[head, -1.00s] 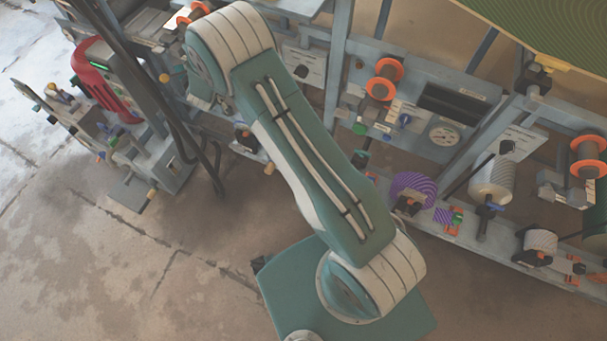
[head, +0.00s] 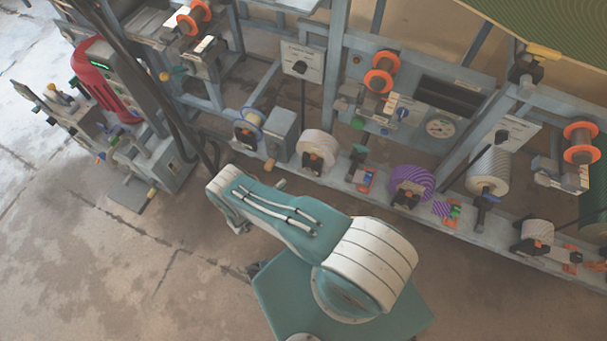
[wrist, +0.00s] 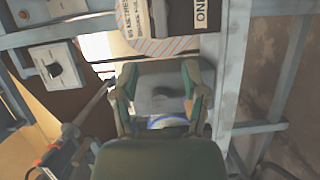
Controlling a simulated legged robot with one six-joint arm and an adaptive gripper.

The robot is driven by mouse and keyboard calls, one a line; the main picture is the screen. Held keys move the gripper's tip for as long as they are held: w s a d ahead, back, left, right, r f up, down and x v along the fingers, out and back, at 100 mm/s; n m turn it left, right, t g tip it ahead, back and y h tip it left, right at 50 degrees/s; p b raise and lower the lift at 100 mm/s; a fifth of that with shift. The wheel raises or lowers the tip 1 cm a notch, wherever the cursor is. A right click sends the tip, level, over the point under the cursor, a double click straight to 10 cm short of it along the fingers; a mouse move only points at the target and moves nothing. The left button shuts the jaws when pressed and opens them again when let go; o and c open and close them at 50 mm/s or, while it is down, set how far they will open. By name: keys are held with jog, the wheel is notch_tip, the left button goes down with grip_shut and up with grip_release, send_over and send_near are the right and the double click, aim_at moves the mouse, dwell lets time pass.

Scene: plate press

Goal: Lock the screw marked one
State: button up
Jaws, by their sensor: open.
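In the wrist view, my gripper (wrist: 160,76) is open, with its two green fingers apart and nothing seen held. A grey surface with a dark patch lies between and behind the fingers; whether they touch it cannot be told. A label reading "ONE" (wrist: 201,12) shows at the top, right of the fingers, next to a dark part. The screw itself cannot be clearly made out. In the head view my arm is folded low in front of the machine, and the gripper is not clearly visible there.
In the head view, the machine's low rail carries a white roll (head: 317,148), a purple roll (head: 412,183) and a grey box (head: 283,134). A red machine (head: 100,75) stands left. Front floor is clear.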

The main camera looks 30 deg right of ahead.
aim_at(306, 172)
jog(key=shift+h, duration=0.3)
jog(key=x, duration=0.3)
jog(key=s+x, duration=0.1)
jog(key=x, duration=0.3)
jog(key=s+f+x, duration=0.1)
jog(key=x, duration=0.2)
jog(key=shift+d+r, duration=0.1)
jog(key=shift+d, duration=0.55)
grip_shut()
